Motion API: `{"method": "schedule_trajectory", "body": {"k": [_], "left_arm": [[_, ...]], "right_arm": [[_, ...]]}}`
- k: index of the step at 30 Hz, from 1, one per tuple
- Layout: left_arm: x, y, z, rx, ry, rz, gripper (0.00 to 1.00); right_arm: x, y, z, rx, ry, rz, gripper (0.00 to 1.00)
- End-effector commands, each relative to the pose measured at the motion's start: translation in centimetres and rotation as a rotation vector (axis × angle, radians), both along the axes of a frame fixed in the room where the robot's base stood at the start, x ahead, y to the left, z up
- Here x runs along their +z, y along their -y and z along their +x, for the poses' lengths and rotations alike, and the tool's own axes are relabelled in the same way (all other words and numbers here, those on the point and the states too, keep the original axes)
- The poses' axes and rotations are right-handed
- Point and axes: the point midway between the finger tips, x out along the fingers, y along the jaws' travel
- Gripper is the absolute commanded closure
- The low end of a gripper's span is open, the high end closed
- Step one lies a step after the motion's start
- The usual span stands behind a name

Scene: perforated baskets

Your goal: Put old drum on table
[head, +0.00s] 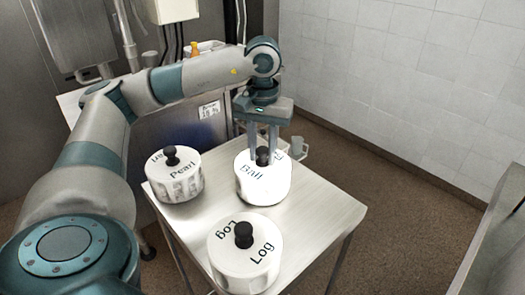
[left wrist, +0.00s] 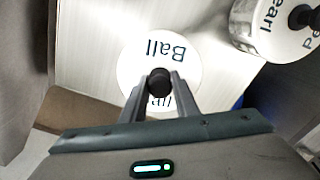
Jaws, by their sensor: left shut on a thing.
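Three white drums with black knobs stand on the metal table (head: 325,207). One drum reads "Ball" (head: 262,187), one reads "Pearl" (head: 180,185) and one reads "Log" (head: 240,262); I can read no "old" on any lid. My left gripper (head: 263,150) points down from above and is shut on the black knob of the Ball drum. In the left wrist view the Ball drum (left wrist: 160,48) sits upright below the gripper (left wrist: 160,82), its second word partly hidden by the fingers. I cannot tell whether it is slightly raised. My right gripper is not in view.
A grey mug-like object (head: 299,148) shows just behind the Ball drum. A metal cabinet (head: 180,122) stands behind the table, with an orange bottle (head: 194,48) above it. The table's right side is bare, and a tiled wall (head: 410,80) rises beyond the floor.

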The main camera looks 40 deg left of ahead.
Motion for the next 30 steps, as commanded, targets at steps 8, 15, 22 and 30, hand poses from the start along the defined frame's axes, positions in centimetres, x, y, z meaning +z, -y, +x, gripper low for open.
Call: {"method": "schedule_trajectory", "body": {"k": [8, 15, 22, 30], "left_arm": [[0.10, 0.01, 0.04, 0.000, 0.002, 0.000, 0.68], [0.04, 0.00, 0.01, 0.000, 0.001, 0.000, 0.51], [-0.06, 0.01, -0.02, 0.000, -0.001, 0.000, 0.32], [0.13, 0.01, 0.00, 0.000, 0.000, 0.000, 0.32]], "right_arm": [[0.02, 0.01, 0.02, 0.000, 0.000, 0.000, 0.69], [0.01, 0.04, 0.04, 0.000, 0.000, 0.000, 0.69], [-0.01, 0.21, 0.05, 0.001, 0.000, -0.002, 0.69], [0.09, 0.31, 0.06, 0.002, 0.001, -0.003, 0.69]]}}
